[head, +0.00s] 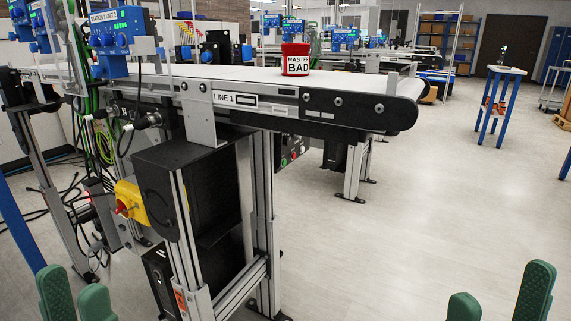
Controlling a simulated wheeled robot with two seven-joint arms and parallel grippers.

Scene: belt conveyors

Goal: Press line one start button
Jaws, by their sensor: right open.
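The LINE 1 conveyor (350,82) runs across the upper middle, with a LINE 1 label (223,98) on its near side. Under its belt frame is a small dark control panel (291,143) with small green and red buttons; their lettering is too small to read. My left gripper (76,287), with green fingers, is at the bottom left, apart from the conveyor; its fingers look close together, but their gap is unclear. My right gripper (499,294) is open and empty at the bottom right, over clear floor. Only fingertips of both show.
A red MASTER BAD container (296,60) stands on the belt. A yellow box with a red knob (131,203) and a black cabinet (177,187) are below the conveyor. A blue-legged table (495,103) stands far right.

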